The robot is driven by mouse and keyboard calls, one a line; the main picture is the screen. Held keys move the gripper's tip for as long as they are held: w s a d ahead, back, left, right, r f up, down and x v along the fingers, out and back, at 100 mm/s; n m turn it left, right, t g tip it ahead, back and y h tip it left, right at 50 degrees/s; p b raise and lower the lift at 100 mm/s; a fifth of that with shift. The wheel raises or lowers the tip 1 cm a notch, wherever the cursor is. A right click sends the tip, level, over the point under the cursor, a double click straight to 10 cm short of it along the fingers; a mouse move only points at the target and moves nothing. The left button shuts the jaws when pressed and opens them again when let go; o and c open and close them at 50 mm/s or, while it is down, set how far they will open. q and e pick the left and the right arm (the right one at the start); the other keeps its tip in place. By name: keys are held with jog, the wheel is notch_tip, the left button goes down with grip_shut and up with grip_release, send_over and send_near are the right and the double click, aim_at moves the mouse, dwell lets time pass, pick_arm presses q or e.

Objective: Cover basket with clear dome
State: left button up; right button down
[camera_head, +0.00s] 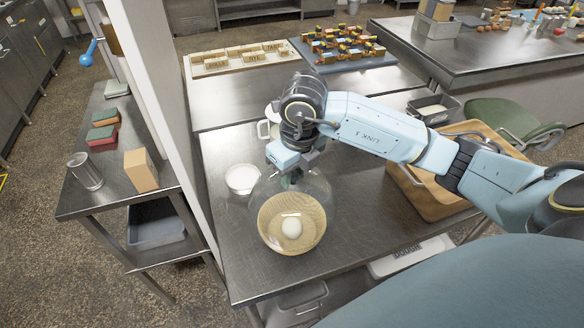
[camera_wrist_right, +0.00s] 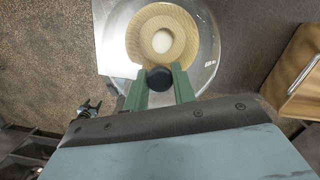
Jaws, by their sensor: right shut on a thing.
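The round wicker basket (camera_head: 269,229) stands on the steel table with a pale dough ball (camera_head: 292,228) in it. The clear dome (camera_head: 322,196) is upright around and above the basket; I cannot tell whether its rim rests on the table. My right gripper (camera_head: 291,178) is at the top of the dome, shut on its dark knob. In the right wrist view the gripper fingers (camera_wrist_right: 160,88) hold the knob (camera_wrist_right: 159,79), and the basket (camera_wrist_right: 136,40) shows through the dome (camera_wrist_right: 208,62). My left gripper is not in view.
A white bowl (camera_head: 241,179) stands close left of the dome. A wooden tray (camera_head: 433,207) lies to the right, under my right arm. A white pillar (camera_head: 170,110) rises at the left. The table front (camera_head: 330,262) is clear.

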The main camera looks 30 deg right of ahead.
aim_at(293, 183)
jog(key=shift+f, duration=0.6)
jog(key=shift+f+b, duration=1.15)
jog(key=shift+w+f+b, duration=0.1)
jog(key=shift+f+b, duration=0.6)
jog(key=shift+f, duration=0.1)
pick_arm(q)
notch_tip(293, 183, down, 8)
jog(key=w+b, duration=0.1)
jog(key=b, duration=0.2)
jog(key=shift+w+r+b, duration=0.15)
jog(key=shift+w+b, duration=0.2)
pick_arm(e)
jog(key=shift+f, duration=2.1)
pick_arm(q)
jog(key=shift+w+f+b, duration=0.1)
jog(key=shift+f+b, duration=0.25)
pick_arm(e)
jog(key=shift+f, duration=0.2)
